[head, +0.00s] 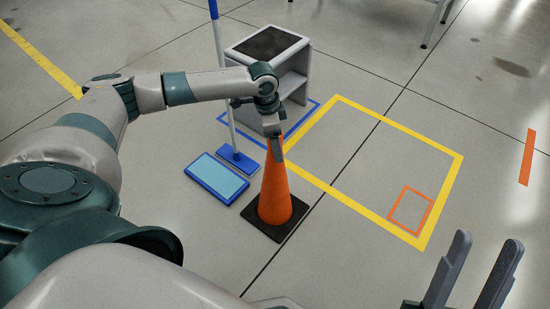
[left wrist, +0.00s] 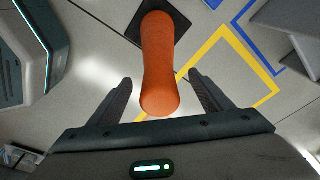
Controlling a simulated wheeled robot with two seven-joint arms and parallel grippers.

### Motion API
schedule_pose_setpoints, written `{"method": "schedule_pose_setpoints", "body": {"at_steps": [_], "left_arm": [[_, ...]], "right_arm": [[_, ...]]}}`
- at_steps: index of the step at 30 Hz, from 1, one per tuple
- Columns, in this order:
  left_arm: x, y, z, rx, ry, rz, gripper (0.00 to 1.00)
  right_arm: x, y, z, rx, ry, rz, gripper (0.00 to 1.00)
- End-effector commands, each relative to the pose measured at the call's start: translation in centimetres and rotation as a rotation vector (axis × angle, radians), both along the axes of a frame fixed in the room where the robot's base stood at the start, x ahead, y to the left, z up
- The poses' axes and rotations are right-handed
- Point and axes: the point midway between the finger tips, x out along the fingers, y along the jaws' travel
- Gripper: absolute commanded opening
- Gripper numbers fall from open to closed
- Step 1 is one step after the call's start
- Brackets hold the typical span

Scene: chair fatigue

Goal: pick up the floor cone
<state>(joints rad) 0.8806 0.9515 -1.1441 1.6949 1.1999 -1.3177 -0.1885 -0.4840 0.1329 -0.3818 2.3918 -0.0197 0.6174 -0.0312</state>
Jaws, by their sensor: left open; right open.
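The orange floor cone (head: 275,199) stands upright on its black square base in the head view. In the left wrist view the cone (left wrist: 160,62) extends from its dark base at the top to its rounded tip between the fingers. My left gripper (head: 277,146) is at the cone's top in the head view. Its open fingers (left wrist: 160,80) lie on either side of the cone in the left wrist view, with visible gaps beside the tip. My right gripper (head: 488,243) is open and empty at the lower right of the head view.
A grey cabinet (head: 293,84) with a dark top stands behind the cone. A blue mop with a pole (head: 238,158) and a blue flat pad (head: 216,178) are left of the cone. A yellow floor square (head: 445,190) lies right, mostly empty.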

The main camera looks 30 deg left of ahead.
Motion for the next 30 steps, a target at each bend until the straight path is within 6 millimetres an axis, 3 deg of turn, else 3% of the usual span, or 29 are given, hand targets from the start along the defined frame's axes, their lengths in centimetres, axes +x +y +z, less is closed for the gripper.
{"method": "schedule_pose_setpoints", "body": {"at_steps": [5,20,27,30], "left_arm": [[0.15,-0.18,-1.67,0.0,0.0,0.0,0.73],[0.14,-0.21,-1.73,-0.001,0.001,-0.001,0.73],[0.14,-0.21,-1.73,-0.001,0.001,0.0,0.18],[0.14,-0.21,-1.72,-0.001,0.001,0.0,0.0]], "right_arm": [[-0.3,-0.63,0.83,0.017,-0.068,-0.009,0.43],[-0.36,-0.68,0.96,0.018,-0.072,-0.01,0.43],[-0.35,-0.67,0.92,0.018,-0.071,-0.009,0.43],[-0.35,-0.67,0.92,0.017,-0.071,-0.01,0.43]]}}
